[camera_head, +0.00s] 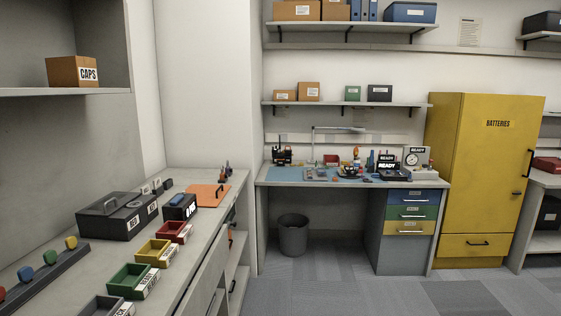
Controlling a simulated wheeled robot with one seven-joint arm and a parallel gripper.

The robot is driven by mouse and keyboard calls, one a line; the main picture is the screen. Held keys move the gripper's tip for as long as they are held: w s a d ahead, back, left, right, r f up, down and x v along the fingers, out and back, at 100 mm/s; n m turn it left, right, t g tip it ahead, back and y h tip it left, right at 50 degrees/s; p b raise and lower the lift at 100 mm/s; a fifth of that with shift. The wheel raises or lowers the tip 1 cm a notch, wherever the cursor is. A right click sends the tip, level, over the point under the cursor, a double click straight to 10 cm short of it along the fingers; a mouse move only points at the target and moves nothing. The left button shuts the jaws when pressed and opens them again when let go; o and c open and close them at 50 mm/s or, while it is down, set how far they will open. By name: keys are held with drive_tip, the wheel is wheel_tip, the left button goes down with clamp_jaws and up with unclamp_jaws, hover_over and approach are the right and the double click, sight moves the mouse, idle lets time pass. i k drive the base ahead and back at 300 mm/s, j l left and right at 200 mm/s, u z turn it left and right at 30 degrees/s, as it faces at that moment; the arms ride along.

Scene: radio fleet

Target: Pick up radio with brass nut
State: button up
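I cannot pick out a radio with a brass nut in this view; things on the far workbench are too small to tell apart. That workbench (265,176) holds a blue mat (303,172) with several small devices, a lamp (338,129), and black blocks marked READY (387,162). On the left counter (190,250), an orange mat (197,195) has a dark item at its right edge, too small to name. My gripper does not show.
Red (174,232), yellow (154,252) and green (133,281) bins, a dark lidded case (108,218) and a rack with coloured knobs (40,278) fill the left counter. A grey bin (293,238) stands under the bench. A yellow cabinet (480,180) stands right. Floor ahead is clear.

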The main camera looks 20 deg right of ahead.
sight(279, 157)
drive_tip(key=i+l+z, duration=0.3)
drive_tip(key=i, duration=0.8)
drive_tip(key=i+z, duration=0.3)
drive_tip(key=i, duration=2.75)
drive_tip(key=i+z, duration=0.1)
drive_tip(key=i, duration=0.75)
drive_tip(key=i+j+z, duration=0.1)
drive_tip(key=i, duration=0.75)
